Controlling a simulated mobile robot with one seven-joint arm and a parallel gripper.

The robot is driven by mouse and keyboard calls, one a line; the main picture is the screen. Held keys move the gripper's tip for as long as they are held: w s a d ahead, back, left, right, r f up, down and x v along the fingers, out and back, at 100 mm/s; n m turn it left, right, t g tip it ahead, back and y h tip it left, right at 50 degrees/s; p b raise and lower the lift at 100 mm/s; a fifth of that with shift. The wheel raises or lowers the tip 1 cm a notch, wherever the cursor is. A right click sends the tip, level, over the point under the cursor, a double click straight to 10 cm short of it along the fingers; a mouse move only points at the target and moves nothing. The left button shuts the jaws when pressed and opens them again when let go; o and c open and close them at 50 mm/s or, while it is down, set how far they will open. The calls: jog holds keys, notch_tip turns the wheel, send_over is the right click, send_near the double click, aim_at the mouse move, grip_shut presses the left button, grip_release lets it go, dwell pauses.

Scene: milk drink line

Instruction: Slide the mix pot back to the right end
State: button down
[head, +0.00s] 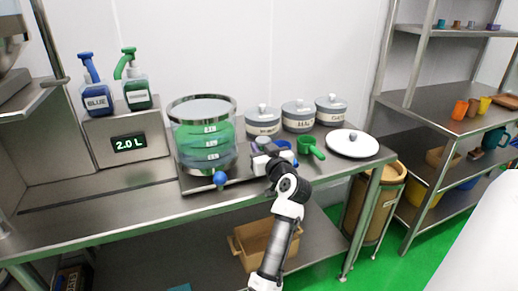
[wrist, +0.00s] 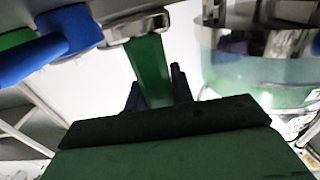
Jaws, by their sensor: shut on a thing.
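The mix pot (head: 206,143) is a clear vessel with a metal rim and green contents, standing upright on a dark base plate at mid-counter. Part of it shows at the upper right in the wrist view (wrist: 262,75). My gripper (head: 262,165) is low beside the pot's right side. In the wrist view, its dark fingers (wrist: 155,92) are shut on a green upright strip (wrist: 149,65). I cannot tell whether the strip belongs to the pot. The grip itself is small and partly hidden by my wrist in the head view.
A blue knob (head: 220,179) sits at the pot's front. A green scoop (head: 311,148) and a white lid (head: 352,144) lie to the right, with grey jars (head: 298,115) behind. A 2.0 L display box (head: 128,143) stands left. The counter's left front (head: 95,205) is clear.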

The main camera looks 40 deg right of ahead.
jog(key=c, duration=1.2)
grip_release()
jog(key=shift+s+d, duration=0.15)
jog(key=shift+d, duration=0.25)
jog(key=shift+a, duration=0.1)
jog(key=shift+s+a+f, duration=0.1)
jog(key=shift+s+a, duration=0.05)
jog(key=shift+s, duration=0.15)
jog(key=b+v, duration=0.2)
jog(key=v, duration=1.1)
jog(key=shift+r+b, duration=0.2)
jog(key=shift+b, duration=0.2)
jog(key=shift+s+f, duration=0.1)
